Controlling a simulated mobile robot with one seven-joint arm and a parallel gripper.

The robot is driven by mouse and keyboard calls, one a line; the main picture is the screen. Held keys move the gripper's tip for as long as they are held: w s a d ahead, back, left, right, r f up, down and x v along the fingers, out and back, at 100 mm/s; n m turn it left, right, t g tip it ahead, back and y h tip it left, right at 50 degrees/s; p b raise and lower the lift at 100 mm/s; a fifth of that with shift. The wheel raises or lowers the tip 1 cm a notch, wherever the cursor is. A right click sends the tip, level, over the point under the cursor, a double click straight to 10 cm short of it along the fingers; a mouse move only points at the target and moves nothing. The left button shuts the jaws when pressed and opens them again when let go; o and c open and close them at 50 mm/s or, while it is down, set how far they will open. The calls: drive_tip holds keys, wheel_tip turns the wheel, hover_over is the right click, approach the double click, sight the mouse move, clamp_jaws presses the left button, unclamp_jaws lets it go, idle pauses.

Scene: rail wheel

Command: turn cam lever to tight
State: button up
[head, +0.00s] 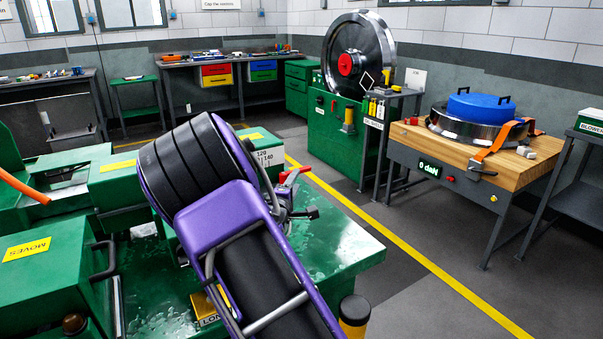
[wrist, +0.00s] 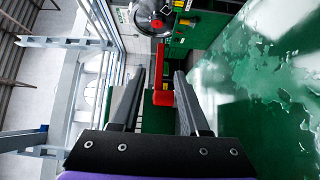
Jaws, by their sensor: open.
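A red lever (head: 293,176) shows on the green machine in the head view, just right of my purple and black arm; I take it for the cam lever. In the wrist view a red lever (wrist: 161,68) with a thick red end lies between the lines of my two fingers. My gripper (wrist: 161,78) is open, with a dark finger on each side of the red end. I see no contact, and cannot tell the depth between them. My arm hides much of the machine around the lever, and the fingers are not clear in the head view.
The green machine top (head: 345,245) is wet and mostly clear on the right. A wooden-topped table (head: 405,140) with a "0 daN" display (head: 429,169), blue-topped wheel and orange strap stands at right. A large steel wheel (head: 375,50) stands behind. Floor between is open.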

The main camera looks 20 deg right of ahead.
sight(301, 168)
drive_tip(key=x, duration=0.7)
drive_tip(key=shift+w+d, duration=0.2)
drive_tip(key=shift+w, duration=0.15)
drive_tip(key=shift+c, duration=0.3)
clamp_jaws()
drive_tip(key=shift+a, duration=0.1)
idle(0.6)
